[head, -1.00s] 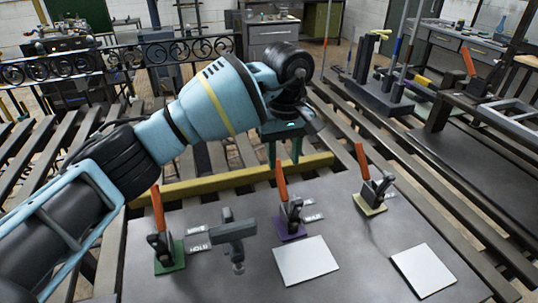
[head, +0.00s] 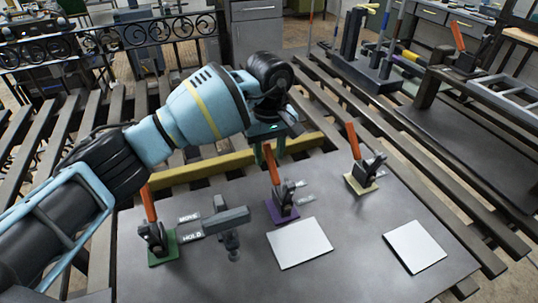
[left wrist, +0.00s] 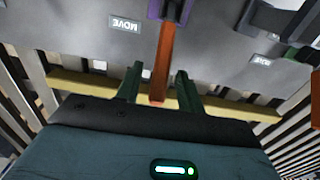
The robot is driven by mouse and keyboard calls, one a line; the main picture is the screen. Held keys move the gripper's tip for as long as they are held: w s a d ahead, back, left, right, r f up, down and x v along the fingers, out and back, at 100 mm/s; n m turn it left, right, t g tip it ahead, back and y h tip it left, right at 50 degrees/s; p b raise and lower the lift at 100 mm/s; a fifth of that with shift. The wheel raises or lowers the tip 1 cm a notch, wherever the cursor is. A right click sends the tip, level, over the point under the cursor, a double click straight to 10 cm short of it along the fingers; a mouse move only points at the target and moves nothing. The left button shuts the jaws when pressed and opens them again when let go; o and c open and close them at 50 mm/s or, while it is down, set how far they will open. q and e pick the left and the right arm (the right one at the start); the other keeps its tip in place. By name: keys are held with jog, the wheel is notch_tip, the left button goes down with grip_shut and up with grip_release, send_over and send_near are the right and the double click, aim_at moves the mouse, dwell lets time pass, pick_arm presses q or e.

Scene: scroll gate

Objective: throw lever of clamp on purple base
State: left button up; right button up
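The clamp on the purple base (head: 283,212) stands mid-table with its orange lever (head: 272,165) raised. My left gripper (head: 267,152) is above it, at the lever's upper end, fingers pointing down. In the left wrist view the green fingers (left wrist: 158,88) are apart, with the orange lever (left wrist: 164,58) between them and gaps on both sides. The purple base (left wrist: 180,8) is at the top edge there, partly cut off. My right gripper is not in view.
A green-base clamp (head: 160,250) stands to the left and a yellow-base clamp (head: 360,183) to the right, both levers raised. A dark T-shaped fixture (head: 228,222) is between the green and purple bases. White plates (head: 300,243) lie in front. A yellow beam (head: 200,175) runs behind.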

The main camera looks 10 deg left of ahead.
pick_arm(q)
jog(key=shift+f, duration=0.75)
grip_shut()
